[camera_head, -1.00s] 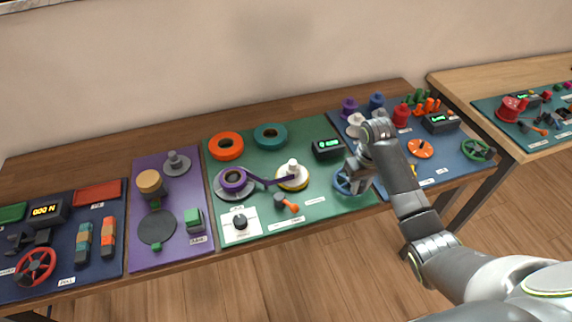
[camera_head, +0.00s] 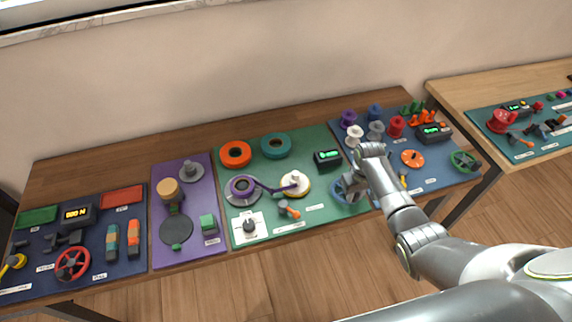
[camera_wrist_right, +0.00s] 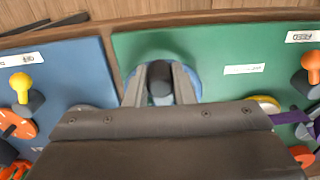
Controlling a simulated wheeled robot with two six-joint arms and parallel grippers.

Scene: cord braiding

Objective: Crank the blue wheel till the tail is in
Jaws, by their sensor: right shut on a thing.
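The blue wheel (camera_head: 340,189) is at the right front of the green mat, partly hidden behind my right gripper (camera_head: 356,188). In the right wrist view, the fingers of my right gripper (camera_wrist_right: 160,88) are shut on the dark knob (camera_wrist_right: 160,72) over the wheel (camera_wrist_right: 193,78). A purple band (camera_head: 268,188) runs from the purple roll (camera_head: 241,187) on the left to the white-topped spool (camera_head: 295,184) with a yellow rim. Where the band's tail ends is too small to tell. My left gripper is not in view.
Orange (camera_head: 235,153) and teal (camera_head: 275,145) rings lie at the back of the green mat, beside a display box (camera_head: 327,158). An orange-handled lever (camera_head: 290,209) and a white dial plate (camera_head: 249,226) are in front. The blue mat (camera_head: 440,180) on the right holds several spools and pegs.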

